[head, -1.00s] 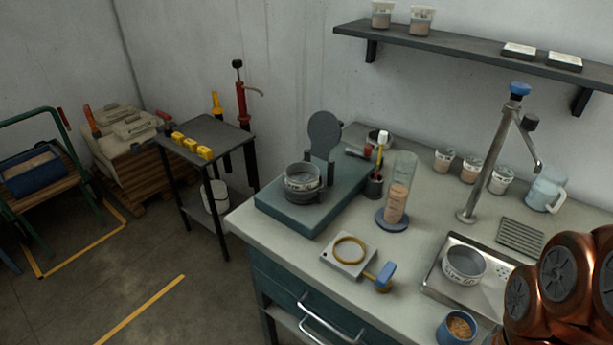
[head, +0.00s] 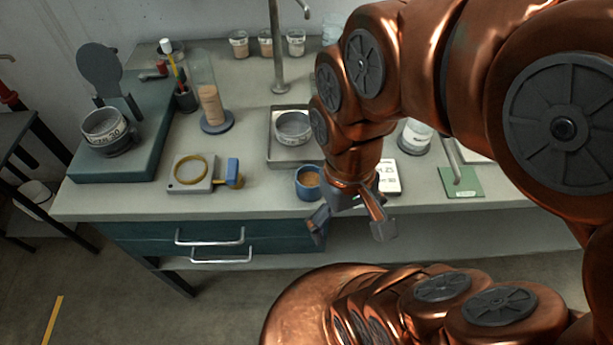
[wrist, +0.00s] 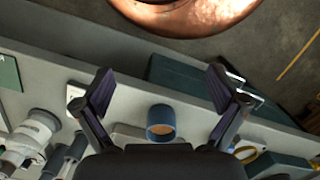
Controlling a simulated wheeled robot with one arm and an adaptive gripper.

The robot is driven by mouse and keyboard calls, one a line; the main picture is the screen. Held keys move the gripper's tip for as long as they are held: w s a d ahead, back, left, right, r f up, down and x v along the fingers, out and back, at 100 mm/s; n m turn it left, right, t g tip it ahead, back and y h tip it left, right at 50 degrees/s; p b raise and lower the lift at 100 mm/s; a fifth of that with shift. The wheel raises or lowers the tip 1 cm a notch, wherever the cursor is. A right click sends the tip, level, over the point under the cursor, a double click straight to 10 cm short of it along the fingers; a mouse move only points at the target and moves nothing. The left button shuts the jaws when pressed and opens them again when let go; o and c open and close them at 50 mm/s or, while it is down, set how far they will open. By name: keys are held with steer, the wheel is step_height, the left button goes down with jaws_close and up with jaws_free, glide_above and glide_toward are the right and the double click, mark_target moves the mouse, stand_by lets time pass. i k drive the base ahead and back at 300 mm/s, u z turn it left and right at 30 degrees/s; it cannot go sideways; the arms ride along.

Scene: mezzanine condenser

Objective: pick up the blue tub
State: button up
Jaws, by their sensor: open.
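The blue tub (head: 308,182) is a small open cup with tan contents. It stands upright on the bench top near the front edge, just right of the blue-handled tool. In the wrist view the blue tub (wrist: 161,122) appears between my spread fingers, beyond their tips and touching neither. My gripper (head: 352,232) is open and empty, in front of the bench edge and a little right of the tub in the head view. Both fingers of my gripper (wrist: 160,88) show in the wrist view.
A steel tray (head: 277,158) with a sieve (head: 293,128) stands behind the tub. A ring plate (head: 190,172) and a blue-handled tool (head: 233,172) lie to the left. A white card (head: 389,178) lies to the right. Drawer handles (head: 210,237) stick out below the bench top.

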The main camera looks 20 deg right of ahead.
mark_target(308, 176)
steer(key=z, duration=1.3)
steer(key=k, duration=1.45)
steer(key=u, duration=1.8)
